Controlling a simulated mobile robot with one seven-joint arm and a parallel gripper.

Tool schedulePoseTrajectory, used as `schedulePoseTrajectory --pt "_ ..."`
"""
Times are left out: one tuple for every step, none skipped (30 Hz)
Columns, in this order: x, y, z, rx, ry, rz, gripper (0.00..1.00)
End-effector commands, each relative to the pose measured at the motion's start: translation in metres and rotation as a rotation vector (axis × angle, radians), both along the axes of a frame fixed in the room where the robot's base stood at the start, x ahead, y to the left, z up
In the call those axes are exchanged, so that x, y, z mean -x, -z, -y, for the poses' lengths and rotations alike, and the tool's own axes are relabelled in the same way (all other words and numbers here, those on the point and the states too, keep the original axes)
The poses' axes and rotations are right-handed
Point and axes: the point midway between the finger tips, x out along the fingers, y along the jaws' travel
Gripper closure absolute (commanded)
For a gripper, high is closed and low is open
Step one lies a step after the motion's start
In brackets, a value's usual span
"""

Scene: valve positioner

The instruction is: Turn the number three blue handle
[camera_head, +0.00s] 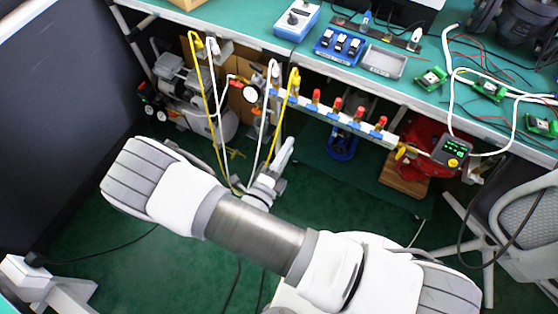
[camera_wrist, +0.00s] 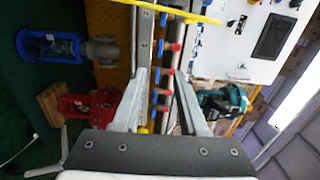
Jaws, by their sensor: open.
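The valve manifold (camera_head: 352,119) is a long bar under the bench's front edge, with several red-topped valves (camera_head: 337,103) and small blue parts. In the wrist view, a row of red and blue pieces (camera_wrist: 160,48) runs along the bar, up between my fingers. A blue piece (camera_wrist: 155,96) lies between the fingers in the picture. No numbers can be read, so I cannot tell which handle is number three. My gripper (camera_head: 286,147) is at the manifold's left end in the head view. In the wrist view my gripper (camera_wrist: 162,78) is open, with no handle visibly clamped.
Yellow and white hoses (camera_head: 209,95) hang close to my gripper, and a yellow one crosses the wrist view (camera_wrist: 180,14). A pressure gauge (camera_head: 251,93) is at the left. A blue valve (camera_head: 341,145) and a red valve (camera_head: 425,145) stand below the bench. Green floor is open at lower left.

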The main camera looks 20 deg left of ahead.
Motion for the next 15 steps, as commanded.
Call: schedulePoseTrajectory --pt "0.011 -0.001 -0.002 0.000 -0.004 0.000 0.57" --pt "0.017 -0.001 -0.002 0.000 -0.003 -0.001 0.57" --pt "0.023 0.000 -0.002 0.001 -0.003 -0.001 0.57" --pt "0.027 0.000 -0.003 0.000 -0.002 -0.001 0.57" --pt "0.031 0.000 -0.003 0.000 -0.001 0.000 0.57" --pt "0.036 0.000 -0.003 0.001 -0.002 0.000 0.57" --pt "0.038 0.000 -0.003 0.001 -0.002 0.000 0.57" --pt "0.041 0.000 -0.004 0.001 -0.001 0.000 0.57" --pt "0.043 0.000 -0.003 0.001 0.000 0.000 0.57" --pt "0.044 0.000 -0.003 0.001 0.000 0.000 0.57" --pt "0.046 0.000 -0.003 0.001 0.000 0.000 0.57" --pt "0.046 0.000 -0.004 0.001 0.000 0.000 0.57" --pt "0.047 0.000 -0.004 0.001 0.000 0.000 0.57" --pt "0.047 0.000 -0.003 0.001 0.000 0.000 0.57" --pt "0.047 0.000 -0.003 0.001 0.000 0.000 0.57"
